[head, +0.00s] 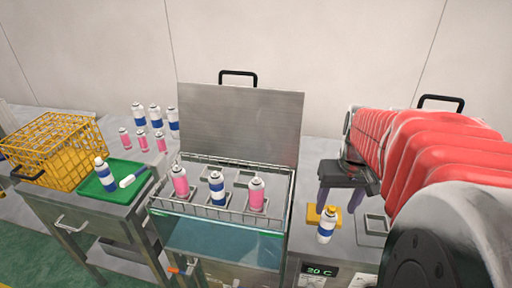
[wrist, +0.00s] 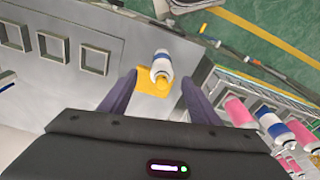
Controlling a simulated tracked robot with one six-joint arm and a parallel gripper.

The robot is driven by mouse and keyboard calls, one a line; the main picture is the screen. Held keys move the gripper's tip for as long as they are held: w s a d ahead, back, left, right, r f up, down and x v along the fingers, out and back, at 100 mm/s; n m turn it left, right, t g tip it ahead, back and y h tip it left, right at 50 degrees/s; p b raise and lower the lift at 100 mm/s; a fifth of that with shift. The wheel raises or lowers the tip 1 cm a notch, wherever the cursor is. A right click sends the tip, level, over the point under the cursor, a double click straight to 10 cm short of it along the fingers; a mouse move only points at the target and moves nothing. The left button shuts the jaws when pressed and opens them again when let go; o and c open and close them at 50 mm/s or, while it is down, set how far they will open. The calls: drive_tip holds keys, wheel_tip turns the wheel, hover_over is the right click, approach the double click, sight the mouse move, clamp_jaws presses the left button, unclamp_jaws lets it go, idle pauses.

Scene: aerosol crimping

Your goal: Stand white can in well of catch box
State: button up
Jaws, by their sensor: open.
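In the wrist view the can lies between and just beyond the fingertips (wrist: 160,79). Square-rimmed wells (wrist: 48,46) lie left of the can there; I cannot tell which belongs to the catch box.
A water bath with a wire rack (head: 237,213) holds pink and white-blue cans, left of my gripper. Farther left are a green tray (head: 122,172) with another white-blue can, several standing cans and a yellow wire basket (head: 55,150). A raised metal lid (head: 240,120) stands behind the bath.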

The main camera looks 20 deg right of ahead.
sight(334, 210)
drive_tip(key=shift+w+d+f, duration=0.1)
drive_tip(key=shift+w+f, duration=0.05)
drive_tip(key=shift+f, duration=0.95)
drive_tip(key=shift+w+f, duration=0.1)
drive_tip(key=shift+f, duration=1)
drive_tip(key=shift+w+f, duration=0.2)
drive_tip(key=shift+f, duration=1.1)
drive_tip(key=shift+w+f, duration=0.15)
drive_tip(key=shift+f, duration=1.15)
drive_tip(key=shift+c, duration=0.7)
drive_tip(key=c, duration=1.2)
drive_tip(key=shift+r, duration=5.05)
